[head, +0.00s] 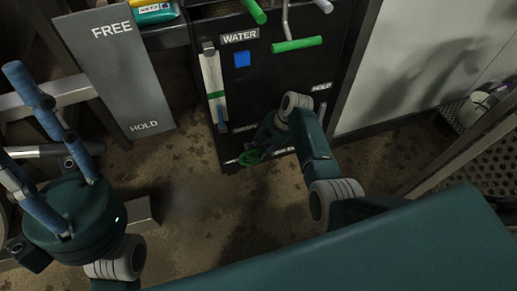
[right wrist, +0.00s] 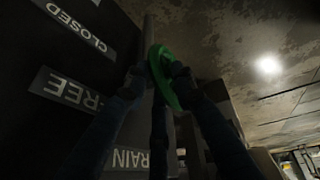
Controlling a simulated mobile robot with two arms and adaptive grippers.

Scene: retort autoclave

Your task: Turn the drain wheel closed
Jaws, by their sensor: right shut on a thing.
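The green drain wheel (head: 252,157) sits low at the foot of the black panel in the head view. My right gripper (head: 257,150) reaches down to it and is shut on it. In the right wrist view the wheel (right wrist: 163,76) shows edge-on between the dark fingers of my right gripper (right wrist: 158,80). Part of the wheel is hidden behind the fingers. My left gripper (head: 22,120) is at the left edge of the head view, with its blue fingers spread open and nothing between them.
CLOSED (right wrist: 75,26) and FREE (right wrist: 75,88) labels show in the right wrist view. Stained floor (head: 185,185) lies clear between the arms.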

